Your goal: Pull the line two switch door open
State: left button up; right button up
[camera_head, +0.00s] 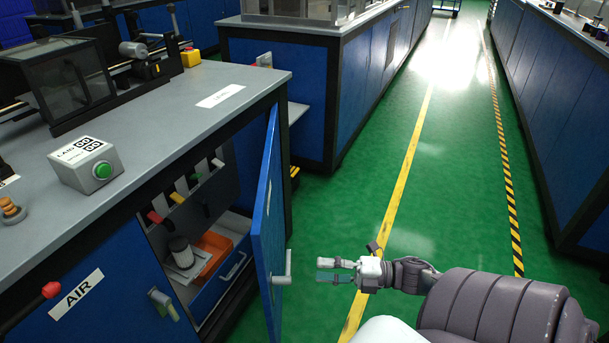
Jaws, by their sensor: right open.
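A blue cabinet door (264,215) on the near grey-topped bench stands swung out into the aisle, with the compartment behind it exposed. No label on it is readable, so I cannot tell from lettering whether it is the line two switch door. A grey handle (287,268) sticks out from its right side, low down. My right gripper (322,269) is just to the right of this handle, its fingers pointing left, open and empty. A gap shows between the fingertips and the handle. My left gripper is not in view.
Inside the compartment are coloured levers (178,197), a cylindrical part (180,252), an orange bin (213,251) and a blue drawer (232,270). A box with a green button (102,170) sits on the bench. The green aisle floor (365,215) is clear.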

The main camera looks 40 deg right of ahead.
jog(key=shift+v, duration=1.3)
